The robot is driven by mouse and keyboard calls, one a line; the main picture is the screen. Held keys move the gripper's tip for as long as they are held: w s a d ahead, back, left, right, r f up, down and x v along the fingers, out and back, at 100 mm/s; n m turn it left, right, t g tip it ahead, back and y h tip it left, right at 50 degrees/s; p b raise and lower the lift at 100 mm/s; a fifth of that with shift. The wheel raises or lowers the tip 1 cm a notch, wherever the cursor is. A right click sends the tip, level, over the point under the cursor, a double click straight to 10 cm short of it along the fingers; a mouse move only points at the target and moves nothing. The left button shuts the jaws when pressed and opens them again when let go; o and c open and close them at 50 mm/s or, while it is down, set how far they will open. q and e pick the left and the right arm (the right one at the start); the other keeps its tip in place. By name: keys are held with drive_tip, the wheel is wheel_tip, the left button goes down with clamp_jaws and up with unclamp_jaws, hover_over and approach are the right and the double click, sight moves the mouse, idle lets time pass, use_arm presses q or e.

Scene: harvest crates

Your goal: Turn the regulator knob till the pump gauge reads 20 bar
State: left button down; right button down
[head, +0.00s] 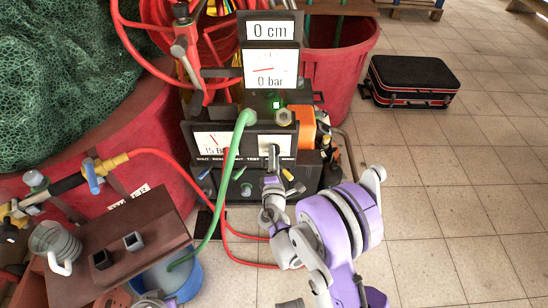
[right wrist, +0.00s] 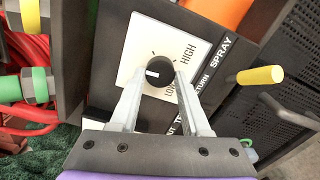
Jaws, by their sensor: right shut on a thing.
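The regulator knob (right wrist: 158,71) is round and black, on a white plate (right wrist: 143,45) marked LOW and HIGH. Its white mark points to the left in the right wrist view. My right gripper (right wrist: 160,82) is shut on the knob, one finger on each side. In the head view the right gripper (head: 271,178) reaches the dark pump panel from below, and the knob is hard to make out there. A higher gauge (head: 271,69) reads 0 bar.
A green hose (head: 236,150) and red hoses (head: 231,195) hang before the panel. A yellow lever (right wrist: 262,75) sticks out right of the knob. A brown board (head: 120,250) and blue bucket (head: 172,275) stand at lower left.

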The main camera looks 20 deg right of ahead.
idle(0.5)
drive_tip(key=shift+c, duration=1.9)
unclamp_jaws()
drive_tip(key=shift+s, duration=0.1)
drive_tip(key=v, duration=1)
drive_tip(key=shift+s, duration=0.3)
drive_tip(key=shift+a, duration=0.1)
